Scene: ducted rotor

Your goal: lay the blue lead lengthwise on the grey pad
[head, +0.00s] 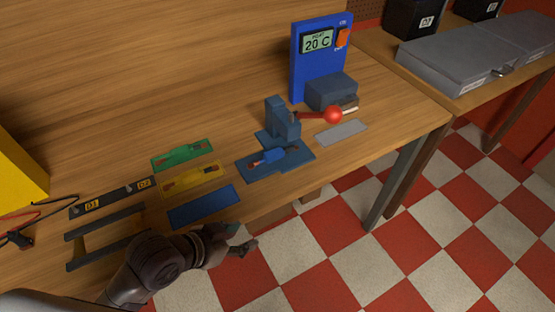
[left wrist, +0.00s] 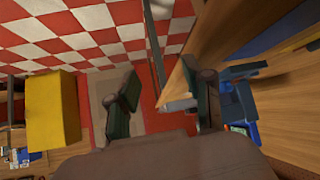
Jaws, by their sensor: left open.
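The blue lead (head: 268,157) lies on the base of a blue press (head: 284,128), in front of its upright block. The grey pad (head: 341,132) is a flat, bare strip to the right of the press, near the table's front edge. My left gripper (head: 243,246) is open and empty, past the table's front edge, below and left of the press. Its two spread fingers also show in the left wrist view (left wrist: 165,105), with nothing between them. The lead cannot be made out in that view. My right gripper is not in view.
A bare blue pad (head: 203,206) lies left of the press, near green (head: 182,154) and yellow (head: 192,179) pads bearing leads. The press's red-knobbed lever (head: 333,115) reaches toward the grey pad. A blue display unit (head: 318,55) stands behind. A yellow block (head: 18,175) is far left.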

